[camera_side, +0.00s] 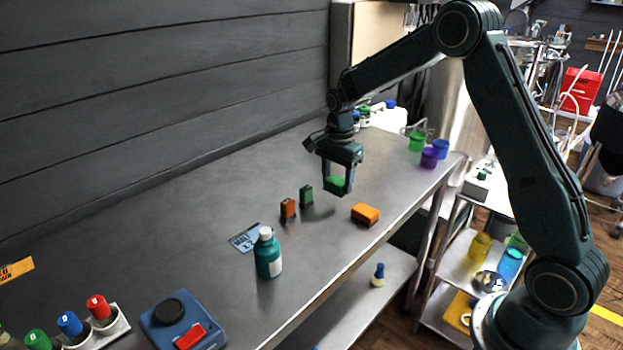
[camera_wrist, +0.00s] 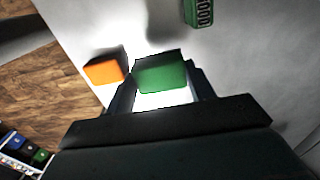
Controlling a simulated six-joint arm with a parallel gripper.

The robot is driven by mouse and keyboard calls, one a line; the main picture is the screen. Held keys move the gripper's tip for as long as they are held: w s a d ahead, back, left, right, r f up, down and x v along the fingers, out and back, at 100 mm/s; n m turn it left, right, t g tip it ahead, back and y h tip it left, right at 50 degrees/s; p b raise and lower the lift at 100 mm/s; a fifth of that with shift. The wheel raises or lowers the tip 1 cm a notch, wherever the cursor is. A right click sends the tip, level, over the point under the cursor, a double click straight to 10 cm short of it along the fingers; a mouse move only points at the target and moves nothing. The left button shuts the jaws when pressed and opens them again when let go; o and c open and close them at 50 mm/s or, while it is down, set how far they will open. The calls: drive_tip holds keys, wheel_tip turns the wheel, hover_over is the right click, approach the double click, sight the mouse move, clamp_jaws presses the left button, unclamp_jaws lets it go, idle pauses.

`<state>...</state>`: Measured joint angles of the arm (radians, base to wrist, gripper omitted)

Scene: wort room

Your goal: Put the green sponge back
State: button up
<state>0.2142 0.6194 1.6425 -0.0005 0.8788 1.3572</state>
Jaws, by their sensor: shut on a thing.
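My gripper (camera_side: 337,184) is shut on the green sponge (camera_side: 335,185), a green block held between the two fingers. The sponge appears to be a little above the metal table (camera_side: 200,180). In the wrist view the green sponge (camera_wrist: 161,76) sits between the fingertips of my gripper (camera_wrist: 160,88). An orange sponge (camera_side: 366,213) lies on the table just in front and to the right of the gripper; it also shows in the wrist view (camera_wrist: 104,70), left of the green sponge.
Upright orange (camera_side: 288,208) and green (camera_side: 306,195) blocks stand left of the gripper. A teal bottle (camera_side: 268,255) stands near a blue card (camera_side: 245,238). Coloured cups (camera_side: 429,157) stand at the far right corner. A blue device (camera_side: 183,320) sits at the front.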

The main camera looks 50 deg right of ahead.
sight(337, 193)
drive_tip(key=shift+f, duration=2.1)
drive_tip(key=shift+f, duration=0.15)
drive_tip(key=o, duration=0.9)
drive_tip(key=shift+o, duration=0.2)
wheel_tip(337, 193, up, 12)
drive_tip(key=shift+f, duration=0.1)
drive_tip(key=shift+r, duration=0.25)
